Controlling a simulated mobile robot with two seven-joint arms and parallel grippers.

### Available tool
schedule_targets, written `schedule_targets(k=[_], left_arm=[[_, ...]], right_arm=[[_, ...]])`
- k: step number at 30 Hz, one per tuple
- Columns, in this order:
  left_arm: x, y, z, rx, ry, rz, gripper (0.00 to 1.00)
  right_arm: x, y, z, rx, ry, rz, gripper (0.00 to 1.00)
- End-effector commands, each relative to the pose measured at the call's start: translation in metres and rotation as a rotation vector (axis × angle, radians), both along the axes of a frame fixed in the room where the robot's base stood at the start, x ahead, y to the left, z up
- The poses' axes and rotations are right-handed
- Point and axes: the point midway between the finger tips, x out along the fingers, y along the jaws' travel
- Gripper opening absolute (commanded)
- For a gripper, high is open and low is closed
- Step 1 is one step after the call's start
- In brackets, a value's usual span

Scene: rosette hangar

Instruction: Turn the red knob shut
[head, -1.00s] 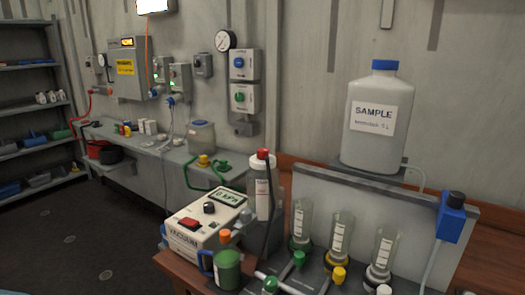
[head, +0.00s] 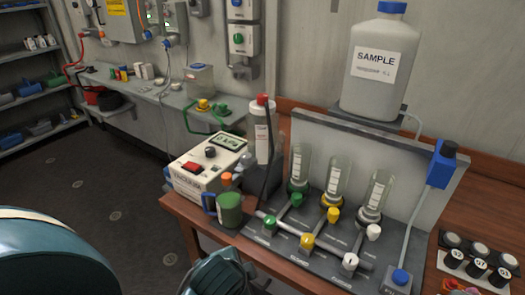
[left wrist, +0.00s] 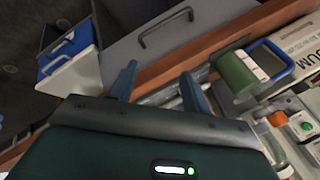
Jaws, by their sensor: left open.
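I see no clear red knob on the manifold (head: 335,252); its knobs are green (head: 270,222), yellow (head: 307,241) and white (head: 350,261), with more of these colours behind. My left gripper (head: 222,275) is at the bottom edge, in front of the bench. In the left wrist view its fingers (left wrist: 159,70) are apart and empty. My right gripper is not in view.
A green mug (head: 229,209) with a blue handle stands at the bench's left front. A large sample bottle (head: 379,65) stands behind the manifold. A tray of black-and-white jars (head: 475,262) is at right. Dark floor (head: 110,190) is open at left.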

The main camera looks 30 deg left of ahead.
Motion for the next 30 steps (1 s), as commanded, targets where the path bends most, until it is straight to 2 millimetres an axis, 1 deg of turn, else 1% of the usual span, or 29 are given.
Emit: schedule_targets(k=[1,5,6,8,9,11,12,14,15,18,21,24,26,30], left_arm=[[0.022,0.005,0.012,0.115,-0.02,-0.089,0.49],[0.079,0.017,0.045,0.459,-0.051,-0.334,0.49],[0.097,0.02,0.059,0.581,-0.053,-0.406,0.49],[0.124,0.024,0.082,0.776,-0.047,-0.509,0.49],[0.142,0.027,0.1,0.91,-0.033,-0.57,0.49],[0.165,0.031,0.128,1.112,0.004,-0.647,0.49],[0.179,0.033,0.148,1.241,0.037,-0.687,0.49],[0.196,0.036,0.176,1.42,0.099,-0.733,0.49],[0.205,0.037,0.193,1.524,0.146,-0.753,0.49],[0.221,0.039,0.229,1.725,0.255,-0.782,0.49],[0.228,0.04,0.25,1.839,0.336,-0.789,0.49],[0.232,0.041,0.259,1.885,0.375,-0.793,0.49],[0.236,0.044,0.26,1.892,0.382,-0.794,0.49],[0.25,0.057,0.261,1.89,0.383,-0.793,0.49]], right_arm=[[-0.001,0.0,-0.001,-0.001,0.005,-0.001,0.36],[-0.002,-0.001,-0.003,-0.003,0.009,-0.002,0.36],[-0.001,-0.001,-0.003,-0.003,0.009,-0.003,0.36],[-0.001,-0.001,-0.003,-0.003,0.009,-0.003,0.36],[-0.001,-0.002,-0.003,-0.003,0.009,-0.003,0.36],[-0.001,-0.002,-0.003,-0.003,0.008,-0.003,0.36],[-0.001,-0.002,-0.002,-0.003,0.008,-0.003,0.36],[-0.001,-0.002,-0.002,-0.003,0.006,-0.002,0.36],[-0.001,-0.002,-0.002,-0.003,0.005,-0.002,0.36],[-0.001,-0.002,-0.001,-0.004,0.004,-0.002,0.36],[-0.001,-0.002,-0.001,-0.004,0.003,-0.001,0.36],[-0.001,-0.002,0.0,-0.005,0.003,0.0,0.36],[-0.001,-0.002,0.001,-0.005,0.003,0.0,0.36],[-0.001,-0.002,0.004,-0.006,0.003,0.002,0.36]])
